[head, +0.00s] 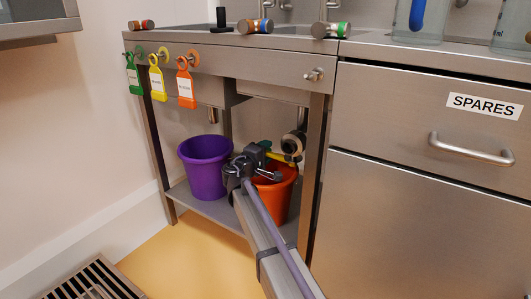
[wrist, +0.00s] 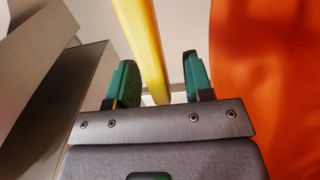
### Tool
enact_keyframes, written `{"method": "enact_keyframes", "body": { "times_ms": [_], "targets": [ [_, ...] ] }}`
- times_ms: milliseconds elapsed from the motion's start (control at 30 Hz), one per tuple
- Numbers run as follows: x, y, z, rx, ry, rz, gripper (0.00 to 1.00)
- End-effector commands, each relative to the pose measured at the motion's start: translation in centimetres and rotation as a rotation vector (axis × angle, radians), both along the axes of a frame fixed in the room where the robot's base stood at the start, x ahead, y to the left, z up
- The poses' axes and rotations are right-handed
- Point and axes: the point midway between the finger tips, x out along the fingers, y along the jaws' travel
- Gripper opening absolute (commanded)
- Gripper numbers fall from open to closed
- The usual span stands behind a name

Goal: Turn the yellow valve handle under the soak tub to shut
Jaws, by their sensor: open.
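The yellow valve handle (head: 277,156) sits under the steel bench, beside the valve and pipe (head: 293,143) and just above the orange bucket. In the wrist view the yellow handle (wrist: 140,45) is a long bar running down from the top edge to between my fingers. My gripper (wrist: 158,76) is open, with one green finger on each side of the bar; a gap shows on the right side. In the head view my gripper (head: 264,148) is small and partly hidden by my wrist.
The orange bucket (head: 281,200) stands close under my gripper and fills the right of the wrist view (wrist: 270,90). A purple bucket (head: 204,160) stands to the left on the lower shelf (head: 215,209). A bench leg (head: 315,150) stands to the right. Colored tags (head: 186,88) hang in front.

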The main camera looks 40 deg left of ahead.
Motion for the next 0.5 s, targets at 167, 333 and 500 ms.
{"method": "enact_keyframes", "body": {
  "times_ms": [167,333,500],
  "targets": [
    [-0.9,-0.1,0.0,0.0,0.0,0.001,0.47],
    [-4.5,-0.4,0.0,0.0,0.0,0.003,0.47],
    [-8.2,-0.7,0.0,0.0,0.0,0.002,0.47]
  ]
}}
